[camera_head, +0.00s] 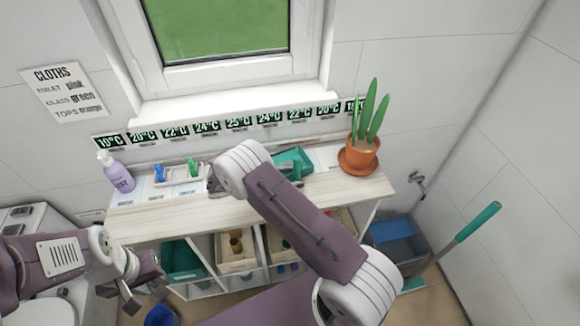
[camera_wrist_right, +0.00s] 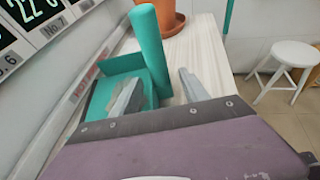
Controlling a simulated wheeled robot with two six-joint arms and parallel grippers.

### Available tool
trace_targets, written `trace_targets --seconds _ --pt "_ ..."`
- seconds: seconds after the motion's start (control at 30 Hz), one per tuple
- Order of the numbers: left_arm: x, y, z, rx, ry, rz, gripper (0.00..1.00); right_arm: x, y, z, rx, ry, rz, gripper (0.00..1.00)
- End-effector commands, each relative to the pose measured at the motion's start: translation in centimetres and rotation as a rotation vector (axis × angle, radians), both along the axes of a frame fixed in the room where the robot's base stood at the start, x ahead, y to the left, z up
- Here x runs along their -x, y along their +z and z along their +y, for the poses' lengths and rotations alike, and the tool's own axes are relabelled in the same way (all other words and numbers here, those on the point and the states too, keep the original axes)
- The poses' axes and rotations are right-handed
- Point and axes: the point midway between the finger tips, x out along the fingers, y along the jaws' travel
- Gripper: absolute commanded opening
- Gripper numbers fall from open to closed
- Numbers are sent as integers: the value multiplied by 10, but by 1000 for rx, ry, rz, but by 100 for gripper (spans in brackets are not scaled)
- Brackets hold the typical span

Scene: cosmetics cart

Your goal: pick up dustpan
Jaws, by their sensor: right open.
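The teal dustpan (camera_head: 293,160) lies on the cart top toward the right, left of the potted plant. In the right wrist view the dustpan (camera_wrist_right: 151,50) has its thick handle rising toward the top edge and its pan at the left. My right gripper (camera_wrist_right: 158,93) is open and empty there. Its left finger overlaps the pan in the picture, its right finger is beside it; contact cannot be told. In the head view my right arm hides part of the dustpan and most of that gripper. My left gripper (camera_head: 143,287) hangs low at the left, empty, its fingers apart.
A terracotta plant pot (camera_head: 358,157) stands close to the dustpan's right. A lilac pump bottle (camera_head: 117,172) and a tray (camera_head: 180,176) with small coloured items are at the left. A wall and number labels (camera_head: 239,122) run behind. A teal-handled tool (camera_head: 462,235) leans at the right.

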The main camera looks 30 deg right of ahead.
Motion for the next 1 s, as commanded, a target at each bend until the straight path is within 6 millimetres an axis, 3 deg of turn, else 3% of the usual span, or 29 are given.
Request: trace_targets --seconds 0.27,0.43,0.47,0.8,1.0 --pt "0 1 0 0 0 0 36 0 -2 -5 0 1 -1 50" --pt "0 1 0 0 0 0 36 0 -2 -5 0 1 -1 3" --pt "0 1 0 0 0 0 36 0 -2 -5 0 1 -1 0" --pt "0 0 0 0 0 0 36 -1 1 -4 0 0 -2 0" --pt "0 -4 0 0 0 0 36 -1 29 -4 -2 0 -5 0"
